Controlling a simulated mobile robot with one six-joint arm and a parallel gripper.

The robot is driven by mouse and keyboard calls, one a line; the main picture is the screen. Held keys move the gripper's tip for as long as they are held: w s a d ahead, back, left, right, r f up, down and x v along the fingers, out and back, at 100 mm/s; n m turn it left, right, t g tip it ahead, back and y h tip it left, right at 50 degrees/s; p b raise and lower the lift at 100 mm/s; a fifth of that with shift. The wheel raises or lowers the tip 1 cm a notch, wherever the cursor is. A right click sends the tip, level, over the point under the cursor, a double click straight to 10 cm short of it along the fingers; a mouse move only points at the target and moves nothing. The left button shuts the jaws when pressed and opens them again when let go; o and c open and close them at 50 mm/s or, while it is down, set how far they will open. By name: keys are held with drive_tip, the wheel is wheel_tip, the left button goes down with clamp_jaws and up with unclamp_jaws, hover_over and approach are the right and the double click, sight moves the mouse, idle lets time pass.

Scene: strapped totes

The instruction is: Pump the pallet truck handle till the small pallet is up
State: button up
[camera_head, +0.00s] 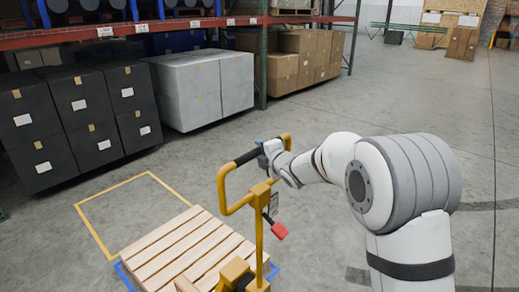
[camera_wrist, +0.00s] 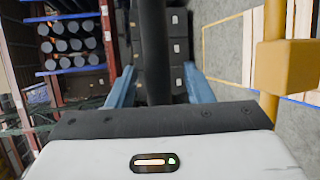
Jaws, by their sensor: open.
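The yellow pallet truck handle (camera_head: 259,235) stands upright, with a loop at the top and a black grip bar (camera_head: 247,157). My gripper (camera_head: 264,158) is at the right part of this bar. In the wrist view the black bar runs between the open blue fingers of my gripper (camera_wrist: 160,88), with gaps on both sides. A red lever (camera_head: 279,231) sits on the right of the handle post. The small wooden pallet (camera_head: 185,250) lies low at the bottom of the head view, behind the handle. Its height above the floor is hard to tell, and the forks are hidden.
A yellow rectangle (camera_head: 84,228) is marked on the floor beyond the pallet, with blue marking (camera_head: 125,275) at the pallet's edge. Black totes (camera_head: 80,115), grey strapped boxes (camera_head: 200,90) and cardboard boxes (camera_head: 300,60) stand along a rack. The floor at right is open.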

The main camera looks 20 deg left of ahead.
drive_tip(key=shift+w+a+f, duration=0.1)
drive_tip(key=shift+w+a, duration=0.15)
drive_tip(key=shift+w, duration=0.05)
drive_tip(key=shift+f, duration=0.1)
clamp_jaws()
idle(0.4)
